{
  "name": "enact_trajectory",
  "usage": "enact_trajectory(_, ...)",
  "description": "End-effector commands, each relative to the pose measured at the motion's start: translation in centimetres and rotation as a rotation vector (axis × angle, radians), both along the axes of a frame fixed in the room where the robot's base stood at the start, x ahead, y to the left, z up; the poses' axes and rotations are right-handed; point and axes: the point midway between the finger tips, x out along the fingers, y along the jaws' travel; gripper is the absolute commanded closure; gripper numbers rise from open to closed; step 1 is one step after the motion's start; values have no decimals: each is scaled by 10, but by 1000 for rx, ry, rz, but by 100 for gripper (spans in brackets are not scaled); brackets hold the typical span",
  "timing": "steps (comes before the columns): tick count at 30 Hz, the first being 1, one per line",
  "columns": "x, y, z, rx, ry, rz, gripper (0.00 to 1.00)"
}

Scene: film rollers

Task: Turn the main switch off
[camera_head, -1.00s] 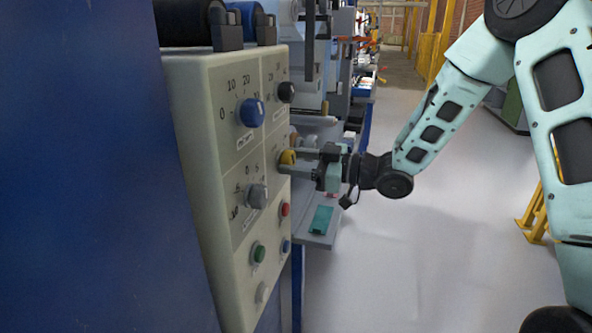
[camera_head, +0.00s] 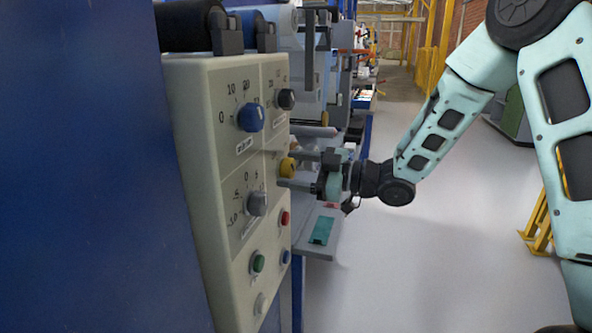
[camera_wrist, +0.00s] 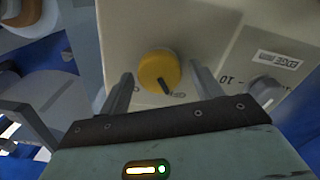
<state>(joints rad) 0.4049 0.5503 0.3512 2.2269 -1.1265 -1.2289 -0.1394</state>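The yellow knob (camera_head: 288,168), which I take to be the main switch, sits on the pale control panel (camera_head: 212,140). In the wrist view the yellow knob (camera_wrist: 153,72) shows a dark mark pointing down and right. My gripper (camera_head: 289,170) is in front of the panel with its fingers apart, one above and one below the knob. In the wrist view my gripper (camera_wrist: 160,88) has a finger on each side of the knob, with visible gaps. It holds nothing. The knob's printed labels are mostly hidden or too small to read.
The panel also carries a blue knob (camera_head: 251,117), a black knob (camera_head: 286,99), a grey knob (camera_head: 257,203), a red button (camera_head: 285,218) and a green button (camera_head: 258,262). A grey ledge (camera_head: 325,240) lies below my gripper.

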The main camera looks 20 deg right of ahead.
Motion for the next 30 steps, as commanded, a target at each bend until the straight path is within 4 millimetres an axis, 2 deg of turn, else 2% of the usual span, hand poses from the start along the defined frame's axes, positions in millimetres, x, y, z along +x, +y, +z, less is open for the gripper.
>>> enact_trajectory(9,-1,-1,0,0,2,0,32)
enact_trajectory(14,-9,-13,0,0,3,-3,32)
enact_trajectory(30,-79,-111,0,-1,3,-5,32)
